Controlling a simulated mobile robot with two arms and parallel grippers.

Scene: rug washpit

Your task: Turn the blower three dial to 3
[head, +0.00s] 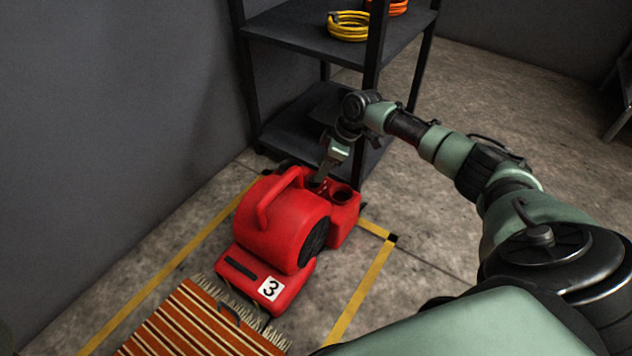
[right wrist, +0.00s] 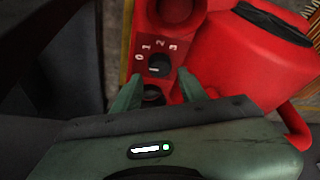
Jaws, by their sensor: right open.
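My right gripper (head: 325,175) is over the back of the blower. In the right wrist view, its two fingers (right wrist: 158,90) are apart, on either side just short of the dial, with nothing between them. My left gripper is not in view.
A striped orange rug (head: 190,325) lies in front of the blower. A dark shelf rack (head: 300,30) with a yellow coiled hose (head: 348,26) stands close behind it. The grey wall (head: 100,130) is to the left. Open concrete floor lies to the right.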

